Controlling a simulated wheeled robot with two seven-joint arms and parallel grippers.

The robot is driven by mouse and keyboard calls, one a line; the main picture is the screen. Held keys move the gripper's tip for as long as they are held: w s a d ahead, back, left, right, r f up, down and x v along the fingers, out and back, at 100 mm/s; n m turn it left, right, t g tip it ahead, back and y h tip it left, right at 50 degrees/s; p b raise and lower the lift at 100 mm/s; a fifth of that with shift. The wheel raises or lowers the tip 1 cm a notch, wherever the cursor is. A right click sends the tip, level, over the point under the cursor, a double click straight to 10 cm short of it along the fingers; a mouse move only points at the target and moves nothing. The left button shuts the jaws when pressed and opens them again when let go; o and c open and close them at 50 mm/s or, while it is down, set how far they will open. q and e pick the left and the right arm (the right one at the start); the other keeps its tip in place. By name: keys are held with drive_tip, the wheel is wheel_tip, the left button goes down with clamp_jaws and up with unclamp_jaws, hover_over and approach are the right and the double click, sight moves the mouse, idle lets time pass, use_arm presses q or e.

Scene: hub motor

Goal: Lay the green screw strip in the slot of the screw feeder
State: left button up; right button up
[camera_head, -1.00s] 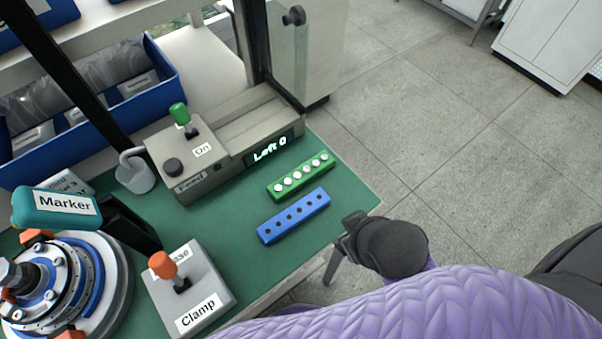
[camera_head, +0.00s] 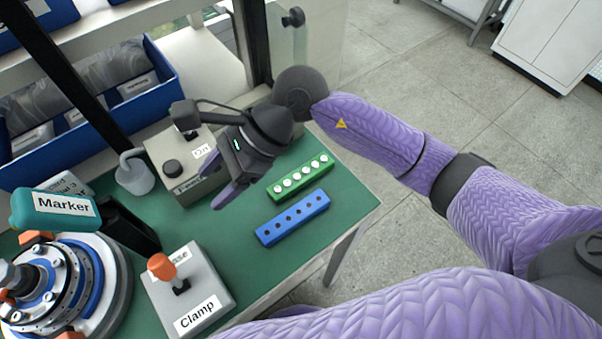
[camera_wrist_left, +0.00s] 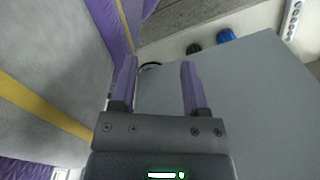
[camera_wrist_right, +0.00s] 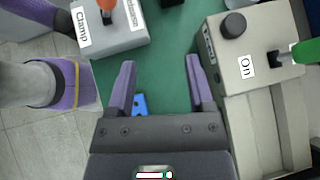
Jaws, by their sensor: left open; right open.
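The green screw strip (camera_head: 301,178), with a row of white screws, lies on the green table mat beside a blue strip (camera_head: 293,218). The grey screw feeder (camera_head: 186,184) stands to its left, partly hidden by my right gripper (camera_head: 228,190), which hangs open and empty over the mat in front of the feeder. In the right wrist view, the feeder (camera_wrist_right: 232,70) is on the right, and part of the blue strip (camera_wrist_right: 140,104) shows between the open fingers (camera_wrist_right: 157,78); the green strip is not seen there. My left gripper (camera_wrist_left: 158,78) is open and empty, seen only in its own wrist view.
A clamp box with an orange lever (camera_head: 195,290) stands front left, near the round hub fixture (camera_head: 60,290) and a teal marker (camera_head: 55,209). Blue bins (camera_head: 160,95) stand behind. The mat right of the clamp box is clear up to the strips.

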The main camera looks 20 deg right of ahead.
drive_tip(key=w+d+f+n+h, duration=0.1)
drive_tip(key=w+d+f+h, duration=0.2)
drive_tip(key=d+h, duration=0.3)
drive_tip(key=t+h, duration=0.1)
drive_tip(key=h, duration=0.3)
hover_over(302, 173)
drive_tip(key=shift+a+r+n, duration=0.2)
drive_tip(key=shift+a+n, duration=0.05)
drive_tip(key=shift+n, duration=0.15)
drive_tip(key=f+b, duration=0.1)
drive_tip(key=f, duration=0.4)
drive_tip(key=f+b, duration=0.1)
drive_tip(key=f, duration=0.3)
drive_tip(key=shift+d+f, duration=0.2)
drive_tip(key=shift+f, duration=0.15)
drive_tip(key=shift+r, duration=0.1)
clamp_jaws()
